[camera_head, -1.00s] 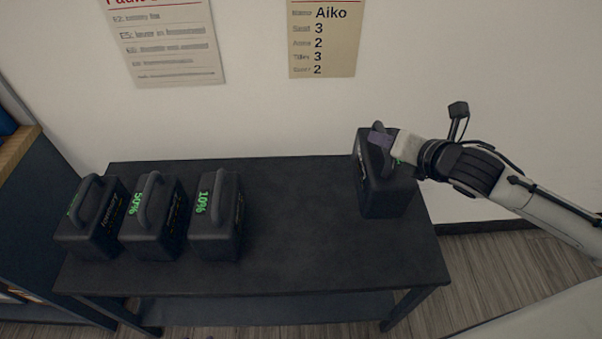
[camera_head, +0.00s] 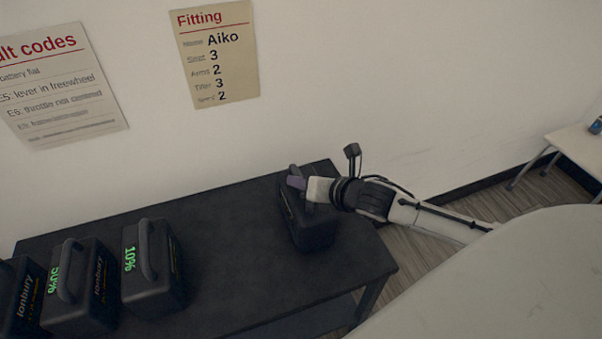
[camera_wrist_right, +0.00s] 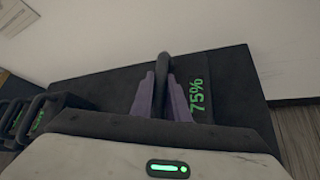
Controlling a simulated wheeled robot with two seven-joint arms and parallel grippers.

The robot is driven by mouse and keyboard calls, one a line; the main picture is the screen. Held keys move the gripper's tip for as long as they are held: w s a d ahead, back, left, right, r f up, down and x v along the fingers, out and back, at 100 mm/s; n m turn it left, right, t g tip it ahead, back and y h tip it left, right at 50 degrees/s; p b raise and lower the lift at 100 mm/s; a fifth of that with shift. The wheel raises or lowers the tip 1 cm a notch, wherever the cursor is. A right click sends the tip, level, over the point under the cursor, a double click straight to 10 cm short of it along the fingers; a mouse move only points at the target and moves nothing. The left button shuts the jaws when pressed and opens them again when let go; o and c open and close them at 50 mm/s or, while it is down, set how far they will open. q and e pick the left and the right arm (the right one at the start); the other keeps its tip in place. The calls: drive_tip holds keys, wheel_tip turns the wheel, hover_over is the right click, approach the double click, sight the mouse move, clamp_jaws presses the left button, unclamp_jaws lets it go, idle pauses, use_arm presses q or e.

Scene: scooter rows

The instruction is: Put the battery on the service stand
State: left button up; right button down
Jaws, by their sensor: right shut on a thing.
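My right gripper (camera_head: 297,183) is shut on the handle of a dark battery (camera_head: 310,228) at the right end of a black table. In the right wrist view the purple fingers (camera_wrist_right: 162,98) sit on either side of the handle, and the battery (camera_wrist_right: 198,98) shows a green 75%. The battery is upright or nearly so; I cannot tell whether its base touches the table. My left gripper is not in view. I cannot pick out a service stand with certainty.
The black table (camera_head: 235,225) bears other batteries on its left, including a 10% one (camera_head: 155,270) and a 50% one (camera_head: 80,295). Its middle is clear. A wall stands behind. A pale table (camera_head: 577,146) with a small blue item is at far right.

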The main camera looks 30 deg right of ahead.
drive_tip(key=c, duration=2.1)
unclamp_jaws()
drive_tip(key=shift+f, duration=0.2)
drive_tip(key=o, duration=0.4)
drive_tip(key=shift+s+r, duration=0.1)
drive_tip(key=p+v, duration=0.1)
drive_tip(key=v, duration=1.1)
